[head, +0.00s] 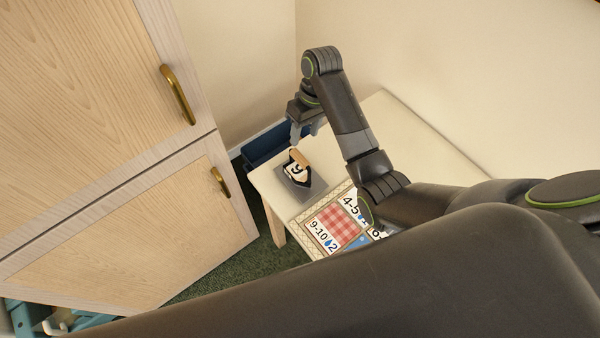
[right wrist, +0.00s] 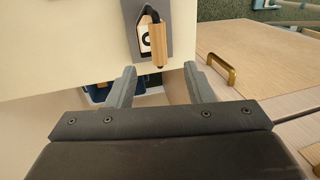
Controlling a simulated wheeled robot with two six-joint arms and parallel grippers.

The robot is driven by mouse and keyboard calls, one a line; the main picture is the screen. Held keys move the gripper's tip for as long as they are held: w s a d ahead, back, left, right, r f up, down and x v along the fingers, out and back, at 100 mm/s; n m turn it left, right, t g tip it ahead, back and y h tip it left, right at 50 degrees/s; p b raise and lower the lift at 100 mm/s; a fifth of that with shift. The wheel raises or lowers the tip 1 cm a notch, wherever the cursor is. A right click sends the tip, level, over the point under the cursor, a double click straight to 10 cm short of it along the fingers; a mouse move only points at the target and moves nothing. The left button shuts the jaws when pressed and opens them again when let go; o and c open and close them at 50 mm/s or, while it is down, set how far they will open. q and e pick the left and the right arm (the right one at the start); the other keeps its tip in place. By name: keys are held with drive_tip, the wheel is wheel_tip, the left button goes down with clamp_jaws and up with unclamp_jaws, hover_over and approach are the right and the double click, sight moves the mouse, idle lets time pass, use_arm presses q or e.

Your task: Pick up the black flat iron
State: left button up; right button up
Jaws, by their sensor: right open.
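The black flat iron (head: 299,175) has a wooden handle and a pale face with a dark number on it. It sits on a grey mat (head: 285,189) near the left corner of a cream table. My right gripper (head: 299,137) is open and empty, above and just beyond the iron in the head view. In the right wrist view the iron (right wrist: 148,37) is ahead of the open fingers (right wrist: 160,78), with its handle end nearest them and apart from them. My left gripper is not in view.
The cream table (head: 420,135) also holds a patterned board (head: 332,227) with number cards, partly hidden by my arm. A dark blue bin (head: 262,146) stands on the floor behind the table. A wooden cabinet (head: 120,215) with brass handles is at the left.

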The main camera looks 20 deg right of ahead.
sight(299, 154)
drive_tip(key=f, duration=0.1)
drive_tip(key=f+b, duration=0.1)
drive_tip(key=f, duration=0.1)
drive_tip(key=shift+s+a+f, duration=0.2)
drive_tip(key=shift+a+f, duration=0.05)
drive_tip(key=shift+a, duration=0.15)
drive_tip(key=shift+a+f+p, duration=0.2)
drive_tip(key=shift+f+p, duration=0.1)
drive_tip(key=shift+f, duration=0.8)
drive_tip(key=shift+w+a+f+p, duration=0.1)
drive_tip(key=shift+f+p, duration=0.1)
drive_tip(key=shift+f, duration=0.6)
drive_tip(key=shift+s+a+f+p, duration=0.15)
drive_tip(key=shift+f+p, duration=0.1)
drive_tip(key=shift+f, duration=0.55)
drive_tip(key=shift+w+a+f+p, duration=0.1)
drive_tip(key=shift+w+f+p, duration=0.1)
drive_tip(key=shift+f, duration=0.6)
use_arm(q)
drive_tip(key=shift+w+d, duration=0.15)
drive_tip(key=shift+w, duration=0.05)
use_arm(e)
drive_tip(key=shift+r, duration=0.1)
clamp_jaws()
